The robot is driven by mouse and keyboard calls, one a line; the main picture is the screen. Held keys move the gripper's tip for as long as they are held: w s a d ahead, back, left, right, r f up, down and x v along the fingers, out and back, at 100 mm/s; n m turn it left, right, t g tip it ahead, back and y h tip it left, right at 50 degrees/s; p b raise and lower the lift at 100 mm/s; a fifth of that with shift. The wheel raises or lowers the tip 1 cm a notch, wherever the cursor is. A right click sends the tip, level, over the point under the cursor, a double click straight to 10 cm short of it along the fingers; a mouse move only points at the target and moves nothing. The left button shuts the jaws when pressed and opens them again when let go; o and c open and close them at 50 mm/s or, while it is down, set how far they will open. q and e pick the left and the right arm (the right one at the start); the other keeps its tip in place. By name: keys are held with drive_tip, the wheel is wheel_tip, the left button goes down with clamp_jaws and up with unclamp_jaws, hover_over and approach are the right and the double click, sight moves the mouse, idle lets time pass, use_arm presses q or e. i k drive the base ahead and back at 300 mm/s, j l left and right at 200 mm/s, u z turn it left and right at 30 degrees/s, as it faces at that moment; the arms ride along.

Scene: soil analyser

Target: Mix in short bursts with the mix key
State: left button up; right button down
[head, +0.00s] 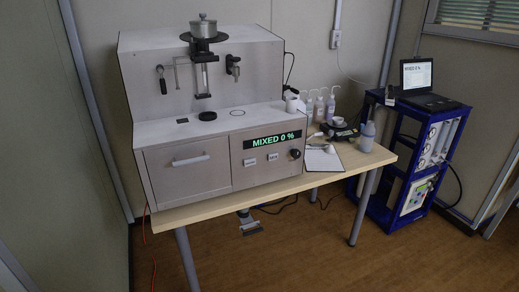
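The soil analyser (200,110) is a large pale metal machine on the wooden table. The display (273,140) on its front panel reads "MIXED 0 %". Below the display are two small pale keys, a left one (250,162) and a right one (272,157). Their labels are too small to read, so I cannot tell which is the mix key. A dark round knob (295,154) sits to their right. A lidded metal pot (203,26) stands on top over a dark round plate. Neither of my grippers is in view.
The table (330,177) also holds several bottles (320,105), a clipboard (322,160) and a grey bottle (367,137) on the right. A blue rack (378,160) with a laptop (425,85) stands right of the table. The floor in front is clear.

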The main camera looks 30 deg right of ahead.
sight(271, 157)
drive_tip(key=i+l, duration=0.15)
drive_tip(key=l, duration=0.15)
drive_tip(key=i+l, duration=0.1)
drive_tip(key=l, duration=0.2)
drive_tip(key=i+l, duration=0.15)
drive_tip(key=l, duration=0.15)
drive_tip(key=i+l+u, duration=0.1)
drive_tip(key=l, duration=0.25)
